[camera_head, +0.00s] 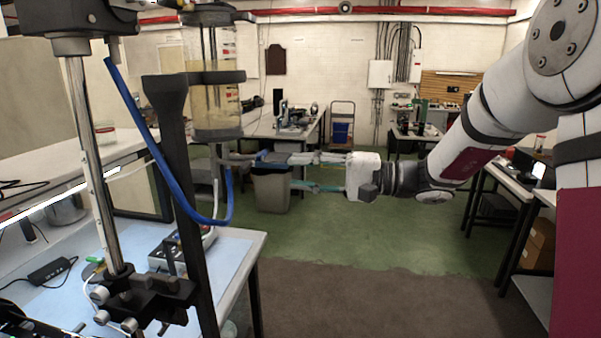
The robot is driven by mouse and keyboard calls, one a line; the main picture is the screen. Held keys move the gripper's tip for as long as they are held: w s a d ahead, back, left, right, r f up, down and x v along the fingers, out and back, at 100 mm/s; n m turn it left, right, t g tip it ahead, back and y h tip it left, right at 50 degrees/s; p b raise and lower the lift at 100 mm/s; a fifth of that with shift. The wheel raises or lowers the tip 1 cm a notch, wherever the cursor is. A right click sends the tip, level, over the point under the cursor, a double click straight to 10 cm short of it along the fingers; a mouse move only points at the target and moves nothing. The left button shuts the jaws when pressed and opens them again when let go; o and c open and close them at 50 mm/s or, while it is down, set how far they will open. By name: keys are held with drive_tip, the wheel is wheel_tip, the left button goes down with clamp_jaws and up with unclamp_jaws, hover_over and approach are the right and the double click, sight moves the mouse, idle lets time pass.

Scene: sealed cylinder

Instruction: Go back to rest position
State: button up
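My gripper (293,172) is in the middle of the view, pointing left at the end of my arm, which comes in from the right. Its two fingers are spread apart, one above the other, and nothing shows between them but the background. A clear cylinder (214,105) with yellowish contents hangs upright in a dark stand at the left. The fingertips are to the right of and below the cylinder. I cannot tell how far the upper finger is from the pale fitting (232,159) under the cylinder.
A dark upright post (181,180), a metal rod (88,165) and a looping blue tube (160,160) stand at the left over a bench with a light blue top (215,265). A grey bin (271,190) is behind the gripper. Open green floor (400,235) lies below my arm.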

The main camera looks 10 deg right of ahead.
drive_tip(key=s+a+f+n+g+h+b, duration=0.1)
drive_tip(key=s+a+f+n+g+h, duration=0.2)
drive_tip(key=s, duration=0.5)
drive_tip(key=s+a+f+g+h, duration=0.1)
drive_tip(key=s+f+g+h, duration=0.15)
drive_tip(key=s+h, duration=0.4)
drive_tip(key=s+d+f+t+h+b, duration=0.1)
drive_tip(key=s+d+t+h, duration=0.1)
drive_tip(key=s+d, duration=0.3)
drive_tip(key=s+d+f+n+t+h+b, duration=0.1)
drive_tip(key=s+d+t+h, duration=0.2)
drive_tip(key=s+d+h, duration=0.2)
drive_tip(key=d, duration=0.2)
drive_tip(key=shift+s+d+f, duration=0.25)
drive_tip(key=shift+d+f, duration=0.15)
drive_tip(key=shift+h, duration=0.25)
drive_tip(key=shift+c, duration=0.6)
